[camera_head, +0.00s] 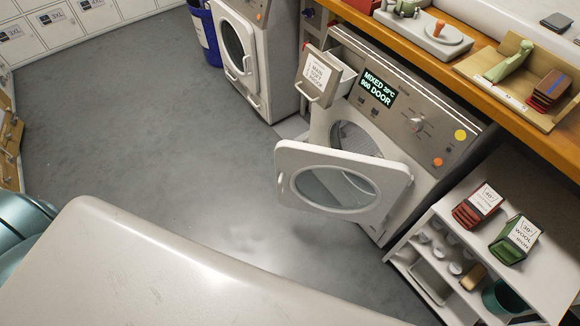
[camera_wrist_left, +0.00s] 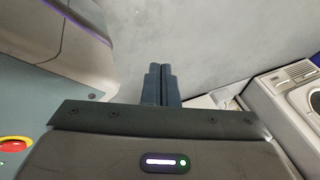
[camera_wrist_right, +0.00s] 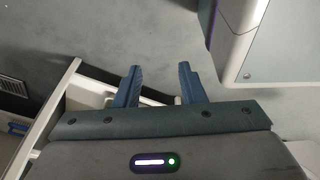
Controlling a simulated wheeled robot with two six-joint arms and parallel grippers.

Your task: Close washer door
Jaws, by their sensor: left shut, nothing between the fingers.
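The washer (camera_head: 400,125) stands right of centre in the head view. Its display reads "MIXED", "20°C", "900" and "DOOR". Its white-framed round-glass door (camera_head: 343,180) is swung open toward the floor area, with the drum opening partly showing behind it. My left gripper (camera_wrist_left: 159,70) has its fingers together and empty over grey floor in the left wrist view; a white appliance stands at the right there. My right gripper (camera_wrist_right: 160,72) has its fingers apart and nothing between them in the right wrist view. Neither gripper shows in the head view.
A detergent drawer (camera_head: 328,75) with a label is pulled out above the door. A second machine (camera_head: 240,50) stands to the left, beside a blue bin (camera_head: 205,32). A shelf unit (camera_head: 545,262) stands right of the washer. The floor (camera_head: 140,130) left of the door is clear.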

